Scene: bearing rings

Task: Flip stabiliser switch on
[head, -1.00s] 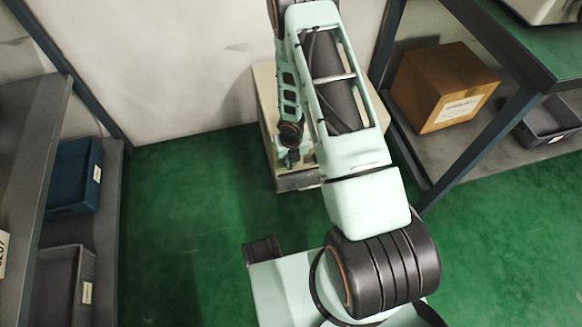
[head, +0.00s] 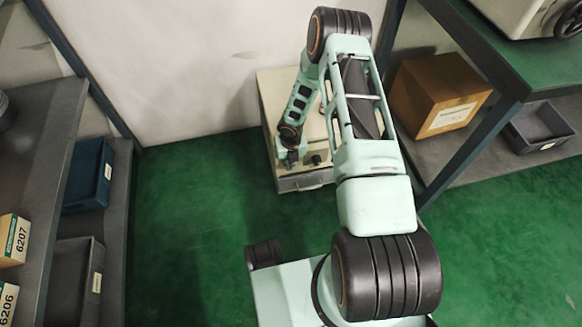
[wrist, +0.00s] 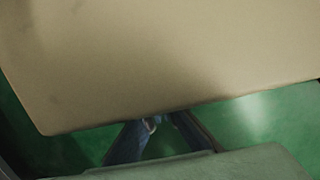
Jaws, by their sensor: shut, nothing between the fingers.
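A beige box-shaped unit, probably the stabiliser (head: 270,92), stands on the green floor against the white wall in the head view. Its grey front edge faces me, and my arm covers much of its top. A small dark part (head: 316,159) shows near its front edge; I cannot tell whether it is the switch. My gripper (head: 290,163) is low at the unit's front left, shut and empty; contact cannot be told. In the wrist view, the beige surface (wrist: 160,60) fills the upper part, with the shut gripper fingers (wrist: 152,124) at its lower edge. No switch is recognisable there.
A grey shelf (head: 45,150) with blue and dark bins stands on the left. On the right, a rack (head: 500,80) holds a cardboard box (head: 440,95) and a grey bin (head: 540,125). Open green floor (head: 190,220) lies at the centre left.

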